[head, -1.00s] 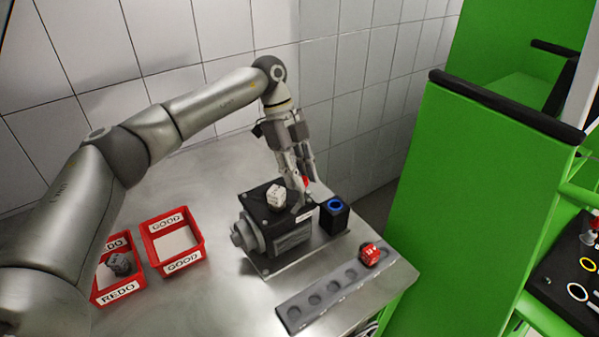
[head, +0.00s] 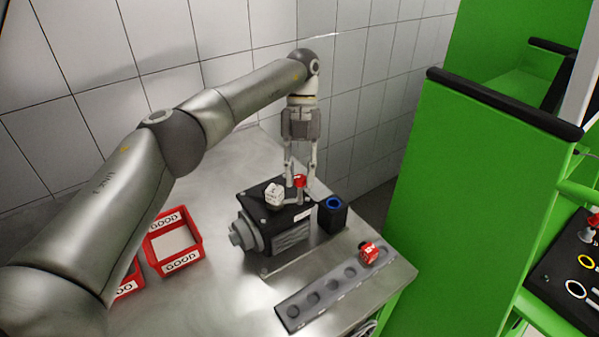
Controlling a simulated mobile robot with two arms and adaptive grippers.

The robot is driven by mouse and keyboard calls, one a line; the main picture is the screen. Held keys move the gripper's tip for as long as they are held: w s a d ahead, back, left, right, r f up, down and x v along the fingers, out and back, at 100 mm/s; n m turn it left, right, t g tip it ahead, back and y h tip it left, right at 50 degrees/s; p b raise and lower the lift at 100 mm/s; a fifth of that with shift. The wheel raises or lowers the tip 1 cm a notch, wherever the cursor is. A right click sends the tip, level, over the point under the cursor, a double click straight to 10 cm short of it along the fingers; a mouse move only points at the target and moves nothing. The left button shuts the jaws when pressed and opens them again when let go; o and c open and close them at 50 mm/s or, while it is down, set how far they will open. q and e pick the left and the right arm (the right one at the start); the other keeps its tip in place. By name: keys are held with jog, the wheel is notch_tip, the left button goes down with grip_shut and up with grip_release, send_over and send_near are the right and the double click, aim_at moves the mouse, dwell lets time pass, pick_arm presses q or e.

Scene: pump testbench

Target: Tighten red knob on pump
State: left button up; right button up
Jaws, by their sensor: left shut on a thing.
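The black pump (head: 277,233) sits on a metal plate on the steel table. The red knob (head: 299,181) stands on the far right part of the pump's top. My left gripper (head: 299,192) points down with its fingers on both sides of the red knob, shut on it. The white die-like part (head: 274,194) sits on the pump's top, just left of the knob. The fingers partly hide the knob's sides and base. My right gripper does not show.
A black block with a blue ring (head: 333,212) stands right of the pump. A grey strip with several holes (head: 330,293) holds a red part (head: 368,252) near the front edge. A red GOOD bin (head: 173,243) is at the left. A green cabinet (head: 470,200) borders the table's right.

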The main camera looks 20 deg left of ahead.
pick_arm(q)
jog(key=shift+m+y, duration=0.3)
jog(key=shift+m, duration=0.3)
jog(key=shift+r, duration=0.1)
jog(key=o, duration=1)
jog(key=shift+r, duration=4.95)
